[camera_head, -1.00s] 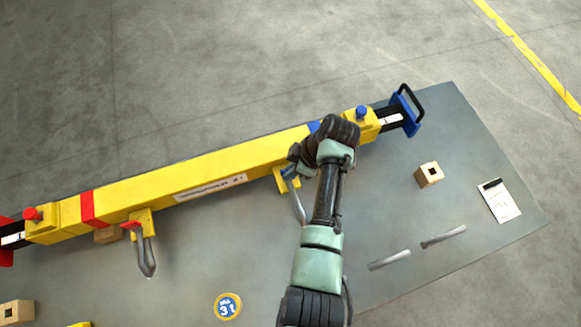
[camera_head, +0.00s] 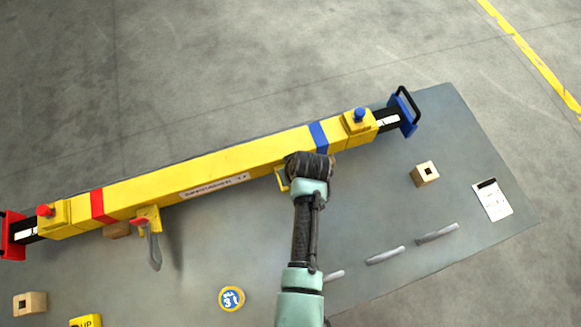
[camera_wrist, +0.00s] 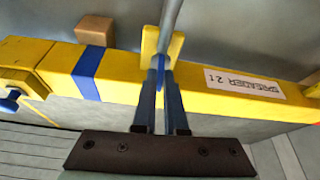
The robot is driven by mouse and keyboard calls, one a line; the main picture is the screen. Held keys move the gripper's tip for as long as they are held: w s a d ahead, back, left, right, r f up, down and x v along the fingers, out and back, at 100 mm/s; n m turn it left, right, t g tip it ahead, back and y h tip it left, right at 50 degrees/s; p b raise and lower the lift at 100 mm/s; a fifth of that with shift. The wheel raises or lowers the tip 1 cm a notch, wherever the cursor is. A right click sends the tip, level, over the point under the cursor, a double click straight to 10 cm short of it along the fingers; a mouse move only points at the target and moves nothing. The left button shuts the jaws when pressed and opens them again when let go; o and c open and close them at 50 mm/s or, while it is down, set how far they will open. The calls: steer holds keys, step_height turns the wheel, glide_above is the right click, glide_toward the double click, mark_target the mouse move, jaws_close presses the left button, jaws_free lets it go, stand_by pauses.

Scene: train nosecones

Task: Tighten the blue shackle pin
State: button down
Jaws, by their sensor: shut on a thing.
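The blue shackle pin (camera_wrist: 159,66) shows in the wrist view between the tips of my gripper (camera_wrist: 161,80), which is shut on it. The grey shackle (camera_wrist: 171,18) runs up from there beside a yellow lug (camera_wrist: 149,41) on the spreader beam (camera_wrist: 125,68). In the head view my wrist (camera_head: 309,168) covers the pin, the shackle and my fingers. Part of the yellow lug (camera_head: 281,180) shows left of my wrist. How far the pin is screwed in cannot be seen.
The yellow beam (camera_head: 150,187) lies across a grey mat (camera_head: 470,170). A second shackle (camera_head: 154,250) with a red pin (camera_head: 139,222) hangs at left. Wooden blocks (camera_head: 425,173), grey bars (camera_head: 436,234) and a paper (camera_head: 492,200) lie on the mat's right side.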

steer(key=m+h, duration=0.1)
steer(key=m, duration=0.1)
steer(key=m+h, duration=0.1)
steer(key=m, duration=0.2)
steer(key=shift+a+m+p, duration=0.2)
steer(key=shift+m+p, duration=0.1)
steer(key=m+h, duration=0.1)
steer(key=m, duration=0.1)
steer(key=m+b, duration=0.1)
steer(key=m, duration=0.1)
steer(key=shift+w+a+h, duration=0.1)
steer(key=shift+w+h, duration=0.05)
steer(key=shift+h, duration=0.25)
steer(key=m+b, duration=0.1)
steer(key=m, duration=0.2)
steer(key=m+g+h+b, duration=0.1)
steer(key=m+b, duration=0.1)
steer(key=shift+w+a+m+h, duration=0.1)
steer(key=shift+m+h, duration=0.2)
steer(key=shift+m, duration=0.1)
steer(key=shift+w+r+m+g+h+b, duration=0.1)
steer(key=shift+m+g+h+b, duration=0.1)
steer(key=shift+m+g+b, duration=0.55)
steer(key=shift+m+g+h+b, duration=0.2)
steer(key=shift+m+b, duration=0.35)
steer(key=shift+m, duration=0.6)
steer(key=c, duration=1)
jaws_free()
steer(key=shift+o, duration=0.2)
